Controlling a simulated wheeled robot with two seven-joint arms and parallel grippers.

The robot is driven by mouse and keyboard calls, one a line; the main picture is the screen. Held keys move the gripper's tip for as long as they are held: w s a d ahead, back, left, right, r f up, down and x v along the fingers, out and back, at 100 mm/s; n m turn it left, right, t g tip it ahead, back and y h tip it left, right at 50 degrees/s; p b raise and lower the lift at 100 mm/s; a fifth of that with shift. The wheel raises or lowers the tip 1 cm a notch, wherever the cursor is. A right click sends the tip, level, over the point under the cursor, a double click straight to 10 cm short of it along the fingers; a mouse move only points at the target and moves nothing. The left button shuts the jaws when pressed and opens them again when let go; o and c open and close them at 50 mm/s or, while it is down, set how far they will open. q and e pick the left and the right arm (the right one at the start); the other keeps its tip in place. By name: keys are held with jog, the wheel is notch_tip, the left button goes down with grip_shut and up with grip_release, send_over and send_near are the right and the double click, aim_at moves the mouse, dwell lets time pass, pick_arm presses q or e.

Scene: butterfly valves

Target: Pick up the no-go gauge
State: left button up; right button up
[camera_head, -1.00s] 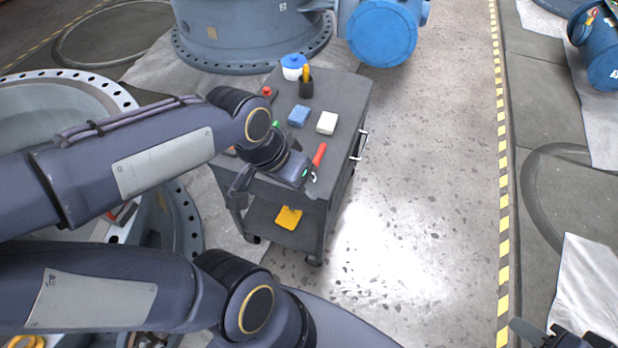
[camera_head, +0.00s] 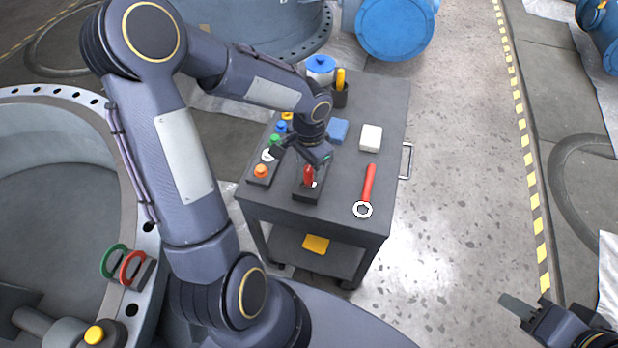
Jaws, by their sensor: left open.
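A red-handled gauge (camera_head: 308,175), which looks like the no-go gauge, stands in a dark holder block (camera_head: 306,195) near the front of the grey cart. My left gripper (camera_head: 299,163) is open just above and around the top of this red handle. Contact cannot be made out. A bit of green shows beside the gripper, mostly hidden by it. My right gripper (camera_head: 517,306) is at the lower right, far from the cart and partly cut off. Its jaw opening is unclear.
The cart top (camera_head: 335,205) also holds a red ring-ended wrench (camera_head: 367,188), a white block (camera_head: 371,137), a blue block (camera_head: 338,130), a blue-lidded jar (camera_head: 320,69) and a strip of coloured knobs (camera_head: 261,171). Green (camera_head: 114,261) and red (camera_head: 131,267) rings sit at the left flange.

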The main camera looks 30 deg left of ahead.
pick_arm(q)
notch_tip(320, 180, down, 3)
jog(key=shift+r, duration=0.2)
grip_shut()
jog(key=shift+r, duration=0.15)
